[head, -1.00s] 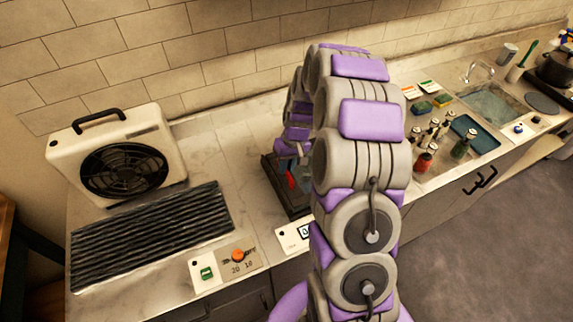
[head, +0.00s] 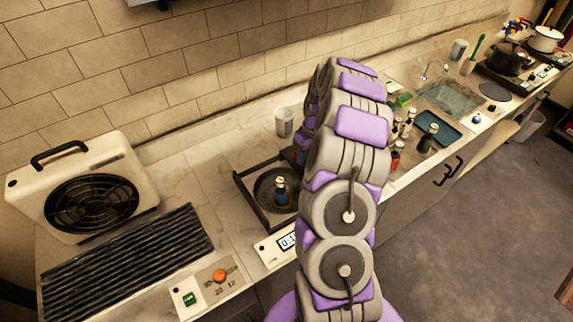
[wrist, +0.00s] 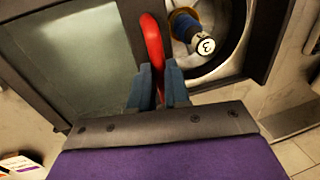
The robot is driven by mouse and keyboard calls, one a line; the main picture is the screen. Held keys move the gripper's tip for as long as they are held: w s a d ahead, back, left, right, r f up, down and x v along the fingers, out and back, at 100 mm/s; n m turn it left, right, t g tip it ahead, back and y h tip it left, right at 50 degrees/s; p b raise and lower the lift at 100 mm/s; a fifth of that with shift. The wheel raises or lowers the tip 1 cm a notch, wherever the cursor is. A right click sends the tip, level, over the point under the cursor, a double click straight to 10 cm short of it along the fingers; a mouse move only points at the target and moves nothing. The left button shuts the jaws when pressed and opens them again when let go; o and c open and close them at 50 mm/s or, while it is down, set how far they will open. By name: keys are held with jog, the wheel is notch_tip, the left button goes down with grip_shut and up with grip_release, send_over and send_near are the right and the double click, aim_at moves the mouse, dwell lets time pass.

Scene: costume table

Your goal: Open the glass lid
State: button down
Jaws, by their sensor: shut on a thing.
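In the wrist view my gripper (wrist: 158,85) is shut on the red handle (wrist: 152,42) of the glass lid. The lid's pale green glass (wrist: 75,55), in a dark frame, fills the left of that view. To its right, the dark-framed box (wrist: 262,35) is uncovered. A blue bottle (wrist: 185,25) with a pale cap marked 3 is in it, over a round pan. In the head view the bottle (head: 281,193) stands upright in the box (head: 249,205). My arm hides the gripper, handle and most or all of the lid there.
A scale display (head: 288,242) is at the box's front. A white cup (head: 284,122) stands behind the box. A fan unit (head: 85,190) and a black ridged mat (head: 130,255) are at left. Several bottles and a blue tray (head: 450,135) are at right. Counter between mat and box is clear.

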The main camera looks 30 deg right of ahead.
jog(key=shift+d, duration=2.05)
jog(key=c, duration=1.1)
grip_release()
jog(key=shift+r, duration=0.1)
jog(key=d+r, duration=0.1)
jog(key=r, duration=0.7)
jog(key=d+r+p, duration=0.1)
jog(key=d+r, duration=0.1)
jog(key=r, duration=0.6)
jog(key=shift+d+r, duration=0.3)
jog(key=shift+r, duration=0.05)
